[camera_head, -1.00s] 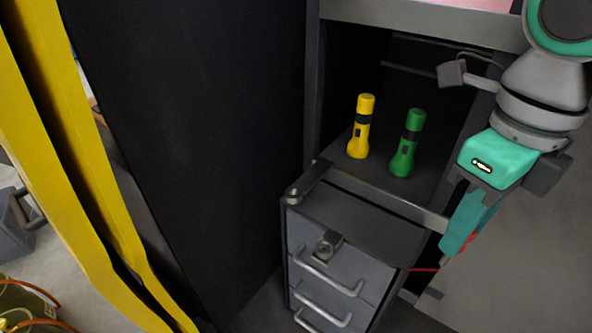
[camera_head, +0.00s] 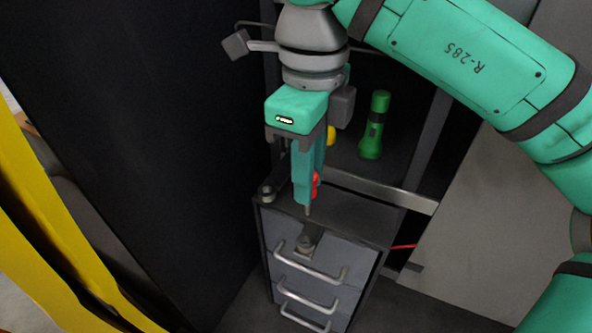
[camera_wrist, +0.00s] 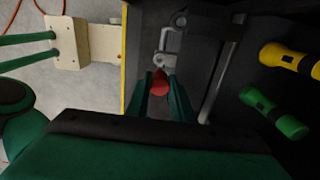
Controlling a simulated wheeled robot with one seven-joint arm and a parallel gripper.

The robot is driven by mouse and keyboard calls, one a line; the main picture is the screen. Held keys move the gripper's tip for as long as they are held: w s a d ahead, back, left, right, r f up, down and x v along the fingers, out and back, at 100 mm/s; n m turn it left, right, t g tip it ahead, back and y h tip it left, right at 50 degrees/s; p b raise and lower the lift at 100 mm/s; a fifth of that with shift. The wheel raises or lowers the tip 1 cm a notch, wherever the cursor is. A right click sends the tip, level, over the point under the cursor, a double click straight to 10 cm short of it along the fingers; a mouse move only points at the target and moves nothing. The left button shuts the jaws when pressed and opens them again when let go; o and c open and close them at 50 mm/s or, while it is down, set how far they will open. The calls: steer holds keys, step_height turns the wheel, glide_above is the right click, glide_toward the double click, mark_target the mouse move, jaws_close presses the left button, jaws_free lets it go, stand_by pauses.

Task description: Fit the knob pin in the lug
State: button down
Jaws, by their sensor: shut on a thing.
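My gripper (camera_head: 307,192) hangs nose down above the front top edge of the grey drawer cabinet (camera_head: 350,217), with its teal fingers shut on the red knob of the knob pin (camera_head: 315,184). A thin pin points down below the fingertips. The metal lug (camera_head: 306,244) stands out from the top drawer's front, just below the pin tip, and the two look apart. In the wrist view the red knob (camera_wrist: 160,84) sits between the fingertips, with grey metal fittings (camera_wrist: 168,42) just beyond it. The knob hides most of the pin there.
Drawer handles (camera_head: 312,270) stick out below the lug. A green flashlight (camera_head: 375,125) stands on the shelf behind; a yellow flashlight (camera_head: 331,136) is mostly hidden by my gripper. A dark panel (camera_head: 150,130) and yellow frame (camera_head: 30,230) stand at the left.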

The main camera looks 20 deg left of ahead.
mark_target(307, 213)
steer(key=shift+f, duration=2.75)
steer(key=shift+w, duration=0.1)
steer(key=shift+s, duration=0.3)
steer(key=shift+w, duration=0.3)
step_height(307, 213, down, 7)
stand_by(2.7)
steer(key=c, duration=1.9)
jaws_free()
steer(key=shift+d, duration=0.1)
steer(key=o, duration=0.4)
